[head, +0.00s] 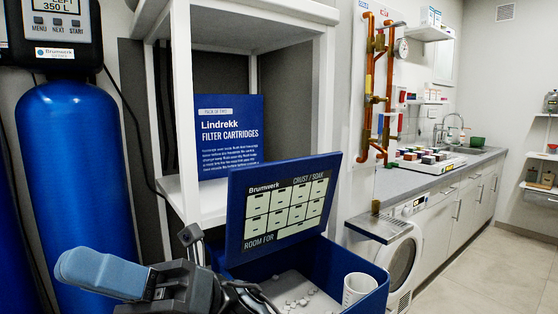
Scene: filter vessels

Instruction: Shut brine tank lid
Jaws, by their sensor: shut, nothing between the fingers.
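The brine tank (350,275) is a blue box at the bottom centre in the head view. Its blue lid (234,215) stands open, raised and leaning back at the tank's far left side, with a printed panel facing me. Inside the tank are pale lumps (293,302) on a light surface and a white cylinder (358,287) at the right. My gripper (250,297) is dark, low in the picture, in front of the tank's left side and below the lid. It is shut and empty. The lid's lower left part and the tank's near left side are partly hidden by my arm.
A tall blue vessel (78,165) with a control head (55,27) stands at the left. A white shelf frame (180,95) with a blue filter-cartridge box (230,130) stands behind the lid. Copper pipes (378,100), a washing machine (403,262) and a counter are right. Floor at the far right is clear.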

